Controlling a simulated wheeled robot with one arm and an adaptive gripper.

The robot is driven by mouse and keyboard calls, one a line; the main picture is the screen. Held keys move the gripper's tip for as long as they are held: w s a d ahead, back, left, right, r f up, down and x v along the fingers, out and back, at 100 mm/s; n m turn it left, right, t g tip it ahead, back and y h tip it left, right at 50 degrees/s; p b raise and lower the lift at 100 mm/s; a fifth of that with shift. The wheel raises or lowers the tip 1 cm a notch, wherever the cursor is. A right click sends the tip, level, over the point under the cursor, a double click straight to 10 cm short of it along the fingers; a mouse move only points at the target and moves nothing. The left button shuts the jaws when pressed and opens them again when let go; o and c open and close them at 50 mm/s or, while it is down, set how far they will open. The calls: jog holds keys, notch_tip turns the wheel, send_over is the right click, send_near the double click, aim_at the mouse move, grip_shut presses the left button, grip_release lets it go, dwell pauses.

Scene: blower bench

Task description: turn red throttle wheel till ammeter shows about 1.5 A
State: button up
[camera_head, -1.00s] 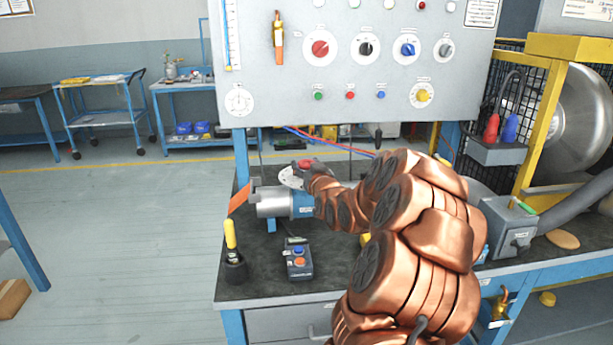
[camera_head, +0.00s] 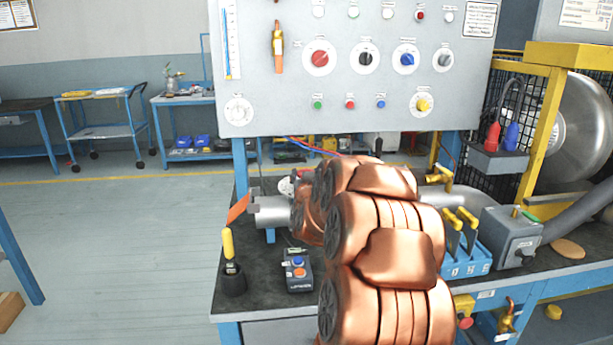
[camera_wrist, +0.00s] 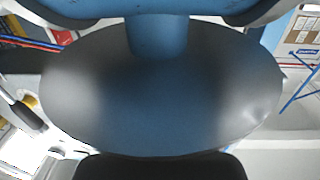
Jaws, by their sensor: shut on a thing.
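My gripper is hidden behind my copper-coloured arm in the head view, at the far part of the bench. The wheel is hidden; only part of a pale disc (camera_head: 286,187) shows beside my arm. A round white dial (camera_head: 239,110), perhaps the ammeter, sits at the panel's lower left; its reading is too small to tell.
The grey control panel (camera_head: 300,95) with coloured knobs stands behind. A silver cylinder (camera_head: 270,211), a yellow-handled tool in a black holder (camera_head: 233,280) and a button box (camera_head: 298,270) are on the bench at left. A blue rack (camera_head: 470,262) and grey box (camera_head: 510,235) are at right.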

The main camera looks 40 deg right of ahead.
jog(key=shift+f, duration=0.1)
jog(key=o, duration=1.2)
jog(key=shift+s+a, duration=0.1)
jog(key=shift+s, duration=0.05)
jog(key=shift+v, duration=3.65)
